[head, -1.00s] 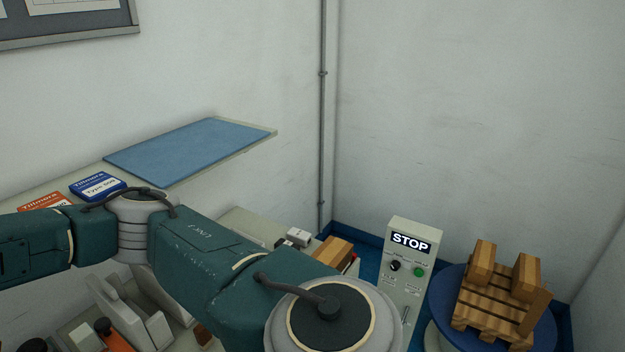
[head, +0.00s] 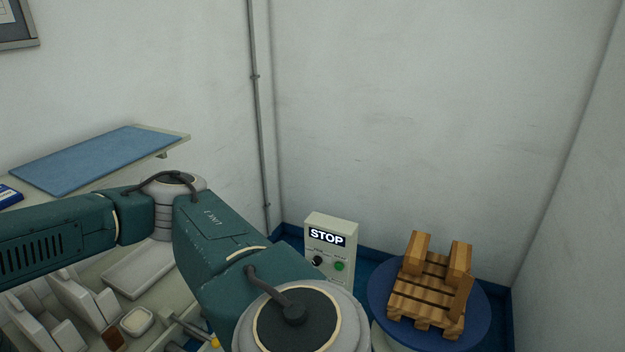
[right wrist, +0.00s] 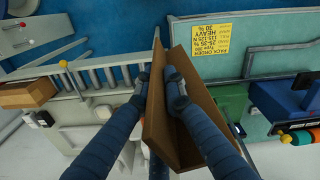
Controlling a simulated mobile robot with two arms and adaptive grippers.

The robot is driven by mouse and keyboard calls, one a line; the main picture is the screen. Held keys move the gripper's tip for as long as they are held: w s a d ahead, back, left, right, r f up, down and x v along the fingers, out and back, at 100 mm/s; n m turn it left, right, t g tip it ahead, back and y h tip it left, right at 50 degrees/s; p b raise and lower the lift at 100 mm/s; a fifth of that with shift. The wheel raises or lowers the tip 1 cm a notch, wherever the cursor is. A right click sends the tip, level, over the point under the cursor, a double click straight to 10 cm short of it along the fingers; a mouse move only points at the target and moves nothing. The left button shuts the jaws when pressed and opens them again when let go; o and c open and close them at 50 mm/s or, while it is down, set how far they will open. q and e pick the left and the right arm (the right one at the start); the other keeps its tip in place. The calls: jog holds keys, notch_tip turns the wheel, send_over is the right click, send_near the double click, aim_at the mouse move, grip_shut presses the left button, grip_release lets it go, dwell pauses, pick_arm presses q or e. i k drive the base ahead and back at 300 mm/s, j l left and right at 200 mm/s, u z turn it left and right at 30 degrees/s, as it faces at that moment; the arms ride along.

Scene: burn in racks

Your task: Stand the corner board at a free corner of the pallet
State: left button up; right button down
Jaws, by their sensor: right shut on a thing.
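The pallet (head: 425,306) is a small slatted wooden one on a round blue turntable (head: 376,291) at the lower right of the head view. Two upright wooden pieces stand on it, one at back left (head: 418,256) and one at back right (head: 459,262). A thin upright piece (head: 463,300) shows at its right side. In the right wrist view the corner board (right wrist: 190,112) is a long brown folded board. My right gripper (right wrist: 160,86) is shut on it, a finger on either side of one flange. The left gripper is out of view; only an arm shows.
A grey control box (head: 331,262) with a STOP label stands left of the turntable. White walls close in behind and to the right. A shelf with a blue mat (head: 95,160) is at left. The right wrist view shows a yellow label (right wrist: 208,38) and a rail (right wrist: 95,77).

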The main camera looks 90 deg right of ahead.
aim_at(400, 299)
jog(key=k+z, duration=0.1)
jog(key=z, duration=1.6)
jog(key=i+l+z, duration=0.2)
jog(key=z, duration=0.2)
jog(key=i+l+z, duration=0.2)
jog(key=z, duration=0.15)
jog(key=i+l+z, duration=0.1)
jog(key=z, duration=0.3)
jog(key=i+z, duration=0.35)
jog(key=i, duration=0.85)
